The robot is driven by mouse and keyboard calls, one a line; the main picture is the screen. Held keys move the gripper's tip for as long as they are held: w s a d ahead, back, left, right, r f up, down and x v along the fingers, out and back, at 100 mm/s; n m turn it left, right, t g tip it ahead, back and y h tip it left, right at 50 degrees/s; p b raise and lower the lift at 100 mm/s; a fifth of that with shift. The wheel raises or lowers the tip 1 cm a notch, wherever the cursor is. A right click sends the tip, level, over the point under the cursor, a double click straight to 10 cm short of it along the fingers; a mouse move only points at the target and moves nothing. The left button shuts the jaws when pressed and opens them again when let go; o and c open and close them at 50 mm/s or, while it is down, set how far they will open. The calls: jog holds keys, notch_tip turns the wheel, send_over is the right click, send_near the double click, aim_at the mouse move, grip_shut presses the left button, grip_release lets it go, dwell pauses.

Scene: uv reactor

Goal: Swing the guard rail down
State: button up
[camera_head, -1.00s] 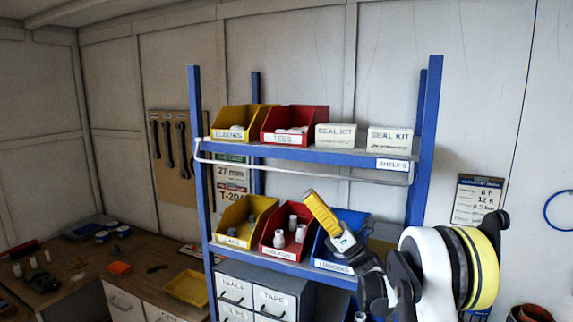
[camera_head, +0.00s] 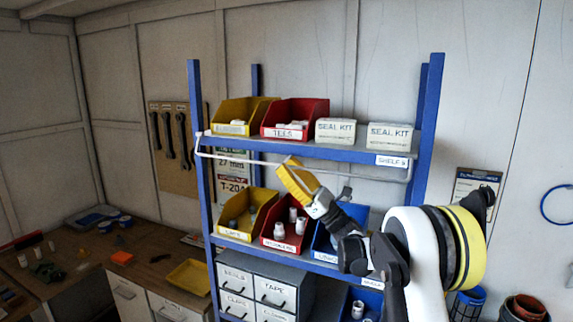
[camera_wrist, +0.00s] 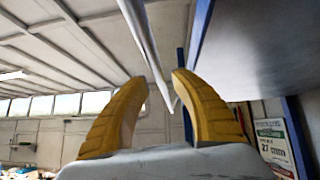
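The guard rail (camera_head: 236,160) is a thin pale bar with bent ends, hanging along the front of the upper shelf (camera_head: 300,147), a little below its edge. In the wrist view the rail (camera_wrist: 146,45) runs from the top down to a bend between my fingertips in the picture. My gripper (camera_head: 288,165) has yellow fingers and covers a short stretch of the rail in the head view. In the wrist view my gripper (camera_wrist: 160,84) is open, with a gap between the fingertips. I cannot tell whether a finger touches the rail.
The upper shelf holds a yellow bin (camera_head: 243,116), a red bin (camera_head: 297,118) and two seal kit boxes (camera_head: 389,136). Below are yellow, red (camera_head: 286,229) and blue bins close to my arm. Blue posts (camera_head: 426,110) stand at the rack's sides.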

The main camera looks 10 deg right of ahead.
grip_shut()
jog(key=shift+s+a+r+m+t+h, duration=0.15)
jog(key=shift+m+t+h, duration=0.3)
jog(key=shift+m, duration=0.35)
notch_tip(320, 180, up, 7)
jog(key=s+a+m+t+h+p, duration=0.1)
jog(key=m+t+h, duration=0.4)
jog(key=m+h, duration=1.3)
jog(key=shift+s+a+m+p, duration=0.45)
jog(key=shift+m+p, duration=0.85)
jog(key=shift+m, duration=2)
jog(key=shift+s+d, duration=0.1)
jog(key=shift+d, duration=0.05)
